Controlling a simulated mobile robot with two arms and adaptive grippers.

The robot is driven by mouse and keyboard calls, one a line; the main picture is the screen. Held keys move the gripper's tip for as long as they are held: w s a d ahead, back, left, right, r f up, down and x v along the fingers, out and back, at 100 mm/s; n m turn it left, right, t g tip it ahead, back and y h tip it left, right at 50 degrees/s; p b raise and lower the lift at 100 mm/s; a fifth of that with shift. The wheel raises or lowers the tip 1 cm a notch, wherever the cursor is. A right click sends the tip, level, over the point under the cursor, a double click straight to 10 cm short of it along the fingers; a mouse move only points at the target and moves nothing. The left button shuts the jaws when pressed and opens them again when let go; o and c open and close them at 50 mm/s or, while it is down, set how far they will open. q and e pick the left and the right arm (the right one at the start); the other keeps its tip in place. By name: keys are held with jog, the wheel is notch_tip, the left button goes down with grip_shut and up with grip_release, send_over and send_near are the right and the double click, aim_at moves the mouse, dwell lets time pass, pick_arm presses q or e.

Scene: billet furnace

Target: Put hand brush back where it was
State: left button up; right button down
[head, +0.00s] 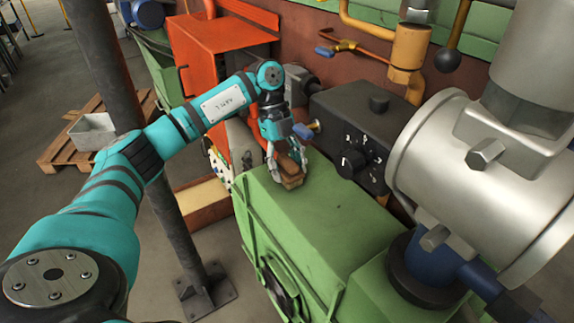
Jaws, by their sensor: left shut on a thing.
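The hand brush (291,182) is a small brown block-shaped thing at the top of the green machine housing (320,225). My left gripper (288,172) comes down from above and is shut on the brush. The fingers cover much of the brush. The brush is at or just above the green top; I cannot tell whether it touches. My right gripper is not in view.
A dark control box (365,140) with knobs stands right behind the brush. A large grey metal cylinder (480,180) fills the right side. A dark post (125,110) stands at left. A pallet (65,150) with a grey bin (92,131) lies behind it.

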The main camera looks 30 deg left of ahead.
aim_at(285, 156)
pick_arm(q)
jog(key=o, duration=1.1)
jog(key=b+v, duration=0.2)
jog(key=v, duration=0.4)
jog(key=shift+w+a+r, duration=0.1)
jog(key=shift+a+r, duration=0.05)
jog(key=shift+r, duration=0.15)
jog(key=shift+v, duration=2.7)
